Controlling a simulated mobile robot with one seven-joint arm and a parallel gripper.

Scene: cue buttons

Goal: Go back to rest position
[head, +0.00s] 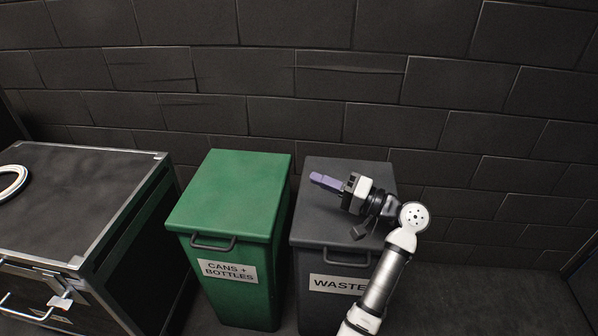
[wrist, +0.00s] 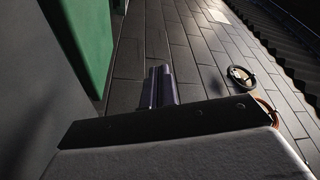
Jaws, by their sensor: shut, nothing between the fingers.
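My gripper (head: 318,179) is in the head view, held over the lid of the dark grey bin. Its purple fingers are together and point left, with nothing between them. The white and black arm reaches up from the lower right in front of the grey bin. In the wrist view the closed fingers (wrist: 159,86) point along a floor of dark planks or tiles. No loose object is at the fingertips.
The grey bin (head: 310,240) labelled WASTE stands right of a green bin (head: 225,195) labelled CANS + BOTTLES; both lids look shut. A black case (head: 80,190) with a white coil (head: 12,182) stands left. A dark ring (wrist: 241,76) lies on the floor.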

